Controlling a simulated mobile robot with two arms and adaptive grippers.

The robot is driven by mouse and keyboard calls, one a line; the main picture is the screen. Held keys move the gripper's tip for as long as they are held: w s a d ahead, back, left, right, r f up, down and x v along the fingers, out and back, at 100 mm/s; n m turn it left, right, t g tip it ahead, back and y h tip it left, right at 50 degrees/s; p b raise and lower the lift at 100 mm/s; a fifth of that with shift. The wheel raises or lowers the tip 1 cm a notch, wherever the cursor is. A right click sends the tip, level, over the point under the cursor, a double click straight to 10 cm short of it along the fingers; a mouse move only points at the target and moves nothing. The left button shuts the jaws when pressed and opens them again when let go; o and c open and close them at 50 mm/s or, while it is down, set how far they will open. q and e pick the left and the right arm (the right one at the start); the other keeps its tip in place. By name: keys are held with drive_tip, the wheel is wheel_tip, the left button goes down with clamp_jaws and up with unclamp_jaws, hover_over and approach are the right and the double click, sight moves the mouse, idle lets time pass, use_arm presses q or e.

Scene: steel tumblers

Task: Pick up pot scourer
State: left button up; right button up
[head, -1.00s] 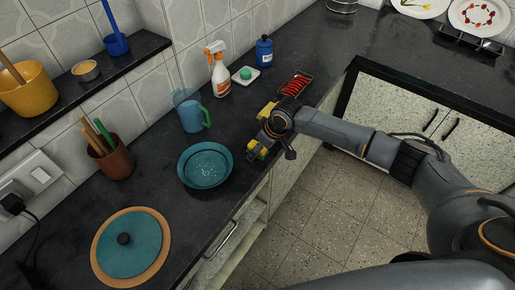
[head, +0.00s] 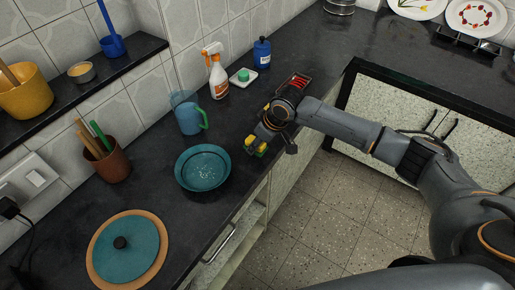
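My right gripper (head: 257,145) hangs over the front edge of the dark worktop (head: 190,245), just right of the teal bowl (head: 203,168). Yellow and green show at its tip; I cannot tell how much is finger and how much a held thing, nor whether it is open or shut. I cannot be sure which thing is the pot scourer. A small green round piece (head: 243,75) sits on a white dish at the back. A red item (head: 297,83) lies in a dark tray behind my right gripper, partly hidden by it. My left gripper is not in view.
A spray bottle (head: 217,75), a blue bottle (head: 262,52) and a blue jug (head: 189,115) stand along the wall. A utensil pot (head: 112,162) and a teal lid (head: 124,248) are at the left. The worktop right of the tray is largely clear.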

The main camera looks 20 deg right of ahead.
drive_tip(key=s+a+r+b, duration=0.1)
drive_tip(key=s+a+r, duration=0.2)
drive_tip(key=s+r, duration=0.5)
drive_tip(key=s, duration=0.4)
drive_tip(key=shift+s+r, duration=0.4)
drive_tip(key=shift+a, duration=0.1)
